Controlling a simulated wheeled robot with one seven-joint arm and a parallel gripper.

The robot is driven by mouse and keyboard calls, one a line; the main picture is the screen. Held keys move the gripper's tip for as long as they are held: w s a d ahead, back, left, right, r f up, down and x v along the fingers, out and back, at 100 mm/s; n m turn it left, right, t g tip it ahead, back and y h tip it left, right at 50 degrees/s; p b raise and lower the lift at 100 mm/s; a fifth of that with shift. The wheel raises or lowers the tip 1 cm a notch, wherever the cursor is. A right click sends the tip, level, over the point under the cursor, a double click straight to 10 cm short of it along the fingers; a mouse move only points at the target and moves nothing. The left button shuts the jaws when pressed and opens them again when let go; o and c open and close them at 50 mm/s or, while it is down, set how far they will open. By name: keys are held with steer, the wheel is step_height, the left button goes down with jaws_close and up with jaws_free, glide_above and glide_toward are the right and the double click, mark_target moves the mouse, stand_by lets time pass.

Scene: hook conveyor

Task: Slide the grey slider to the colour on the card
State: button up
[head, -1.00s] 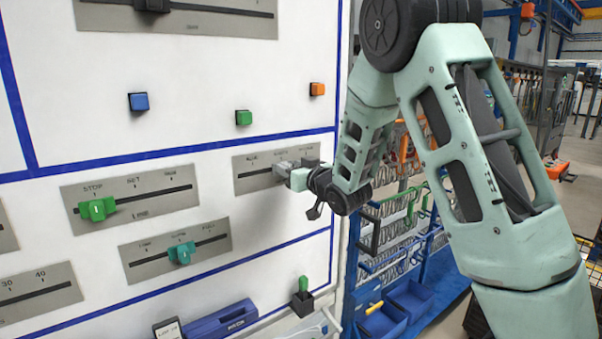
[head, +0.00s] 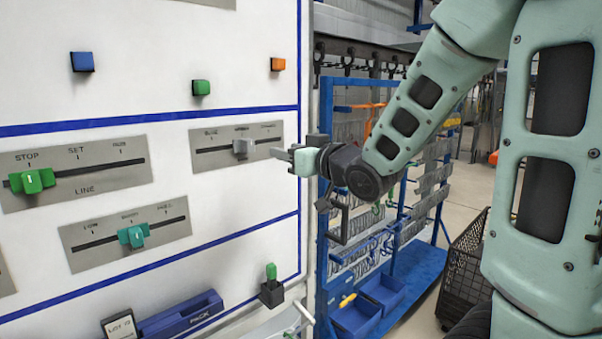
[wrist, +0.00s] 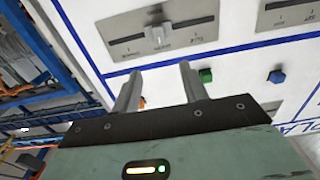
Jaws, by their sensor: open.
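The grey slider (head: 243,147) sits near the middle mark of its slot on a grey plate (head: 207,158) on the white panel. The plate carries three small labels; the left one seems to read BLUE, the others are blurred. The slider also shows in the wrist view (wrist: 157,36), beyond the fingertips. My gripper (head: 284,153) is open and empty, to the right of the slider and apart from it. Its two spread fingers (wrist: 160,70) show in the wrist view. A white card (head: 119,327) marked LOT stands at the bottom; no colour on it can be made out.
Blue (head: 82,62), green (head: 201,88) and orange (head: 278,64) buttons stick out above the plate. A green slider (head: 33,181) and a teal slider (head: 132,235) sit on nearby plates. A green-topped lever (head: 271,285) stands below. A blue rack (head: 400,285) stands right of the panel.

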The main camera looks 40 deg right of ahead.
steer(key=shift+s+d+b, duration=0.1)
steer(key=shift+s+b, duration=1.3)
steer(key=shift+s, duration=0.2)
steer(key=s+a+f+n+g+y, duration=0.2)
steer(key=a+f+g, duration=0.6)
steer(key=a+f, duration=0.7)
steer(key=s+a+f+n+g, duration=0.1)
steer(key=s+a+f+g, duration=0.2)
steer(key=s, duration=0.4)
steer(key=s+a+f+n+g+h, duration=0.1)
steer(key=s+a+f+n+g, duration=0.1)
steer(key=s+a, duration=0.3)
steer(key=s+a+f+n+g+h, duration=0.1)
steer(key=s+a+f+g, duration=0.3)
steer(key=s, duration=0.5)
steer(key=shift+s+n+g, duration=0.4)
steer(key=shift+n+g, duration=0.1)
steer(key=shift+n, duration=0.2)
